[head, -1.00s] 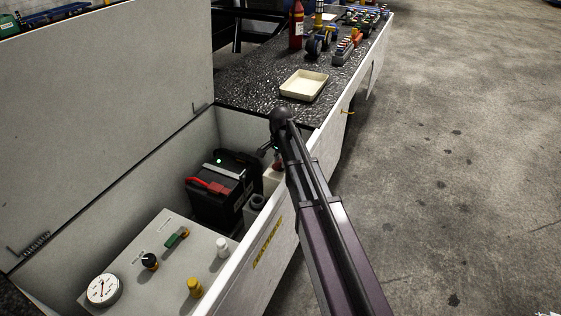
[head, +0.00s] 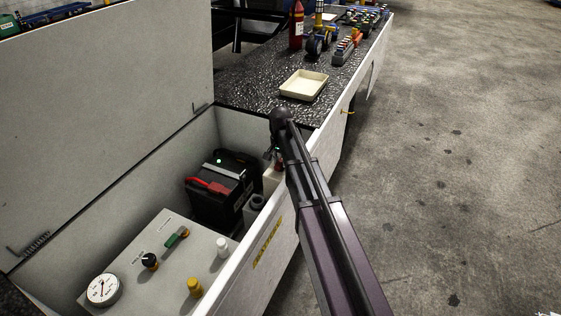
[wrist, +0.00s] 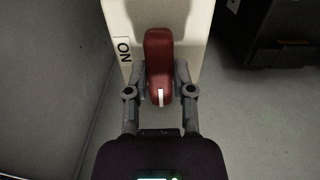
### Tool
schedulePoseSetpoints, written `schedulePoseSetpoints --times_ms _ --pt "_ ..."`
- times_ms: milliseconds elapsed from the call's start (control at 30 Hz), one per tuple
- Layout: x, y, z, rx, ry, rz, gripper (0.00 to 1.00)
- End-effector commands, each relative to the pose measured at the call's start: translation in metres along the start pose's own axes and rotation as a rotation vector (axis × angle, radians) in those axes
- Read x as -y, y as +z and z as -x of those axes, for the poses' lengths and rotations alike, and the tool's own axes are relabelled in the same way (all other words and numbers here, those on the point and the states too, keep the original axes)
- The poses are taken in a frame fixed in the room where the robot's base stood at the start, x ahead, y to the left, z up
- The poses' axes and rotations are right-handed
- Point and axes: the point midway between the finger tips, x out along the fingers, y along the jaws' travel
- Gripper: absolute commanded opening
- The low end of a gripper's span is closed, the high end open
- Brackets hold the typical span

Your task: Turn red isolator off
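The red isolator's handle (wrist: 158,62) is in the middle of the wrist view, on a pale housing (wrist: 200,18). It points along the picture's vertical, with a white stripe at its near end. An "ON" label (wrist: 124,49) is left of it. My gripper (wrist: 160,76) has one finger on each side of the handle, both seemingly against it, so it looks shut on it. In the head view my gripper (head: 274,157) reaches down into the open compartment, and my arm hides most of the isolator.
A black battery (head: 222,190) with a red part sits left of my gripper. A grey panel (head: 165,260) with a gauge (head: 103,290) and knobs is nearer. The compartment's front wall (head: 262,255) is close to my arm. A cream tray (head: 304,85) lies on the deck.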

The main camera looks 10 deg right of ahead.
Motion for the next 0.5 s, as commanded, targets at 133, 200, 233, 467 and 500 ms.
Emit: schedulePoseSetpoints --times_ms 133,200,233,467,500 --pt "-0.0006 0.0006 -0.0002 0.001 0.001 0.001 0.66" --pt "-0.0005 0.0005 -0.0002 0.001 0.001 0.001 0.66" --pt "-0.0004 0.0005 -0.0002 0.001 0.001 0.000 0.66" --pt "-0.0002 0.0002 -0.0001 0.001 0.000 0.000 0.66" --pt "-0.0002 0.0002 -0.0001 0.001 0.000 -0.001 0.66"
